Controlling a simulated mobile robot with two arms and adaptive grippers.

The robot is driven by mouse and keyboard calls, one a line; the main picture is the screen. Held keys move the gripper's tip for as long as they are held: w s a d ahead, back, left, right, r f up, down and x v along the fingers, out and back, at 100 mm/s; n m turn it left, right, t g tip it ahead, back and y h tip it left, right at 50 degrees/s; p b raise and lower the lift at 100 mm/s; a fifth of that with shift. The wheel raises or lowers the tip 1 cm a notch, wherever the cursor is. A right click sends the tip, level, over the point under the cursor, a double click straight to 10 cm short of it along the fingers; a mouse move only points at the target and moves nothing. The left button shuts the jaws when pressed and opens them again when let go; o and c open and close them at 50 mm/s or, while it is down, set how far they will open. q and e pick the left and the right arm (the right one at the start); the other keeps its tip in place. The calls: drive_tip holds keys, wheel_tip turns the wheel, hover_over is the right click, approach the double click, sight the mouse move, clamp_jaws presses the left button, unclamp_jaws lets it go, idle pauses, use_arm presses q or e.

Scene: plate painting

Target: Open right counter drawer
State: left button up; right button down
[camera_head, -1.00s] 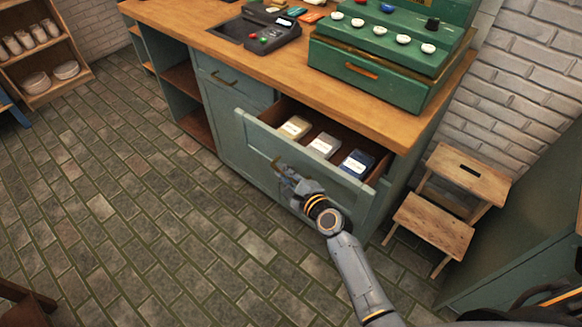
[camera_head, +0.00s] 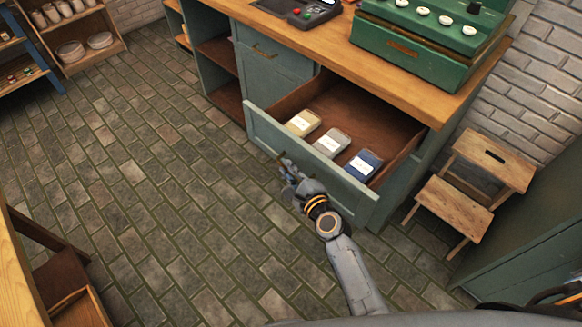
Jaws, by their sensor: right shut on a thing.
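The right counter drawer (camera_head: 330,185) is a green-fronted drawer pulled far out of the counter, its brown inside showing. Three packets lie in it behind the front panel: a yellowish one (camera_head: 303,122), a grey-white one (camera_head: 332,143) and a blue one (camera_head: 364,164). My right gripper (camera_head: 288,170) is at the drawer's front, shut on the drawer handle (camera_head: 284,158), which the fingers mostly hide. My left gripper is not in view.
A wooden step stool (camera_head: 455,208) stands right of the counter (camera_head: 440,105). A green cash-register-like box (camera_head: 420,45) sits on top. The tiled floor (camera_head: 150,190) left of the drawer is clear. Wooden furniture (camera_head: 25,275) shows at lower left.

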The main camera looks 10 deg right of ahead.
drive_tip(key=c, duration=1.7)
unclamp_jaws()
drive_tip(key=v, duration=1.2)
drive_tip(key=shift+f, duration=0.1)
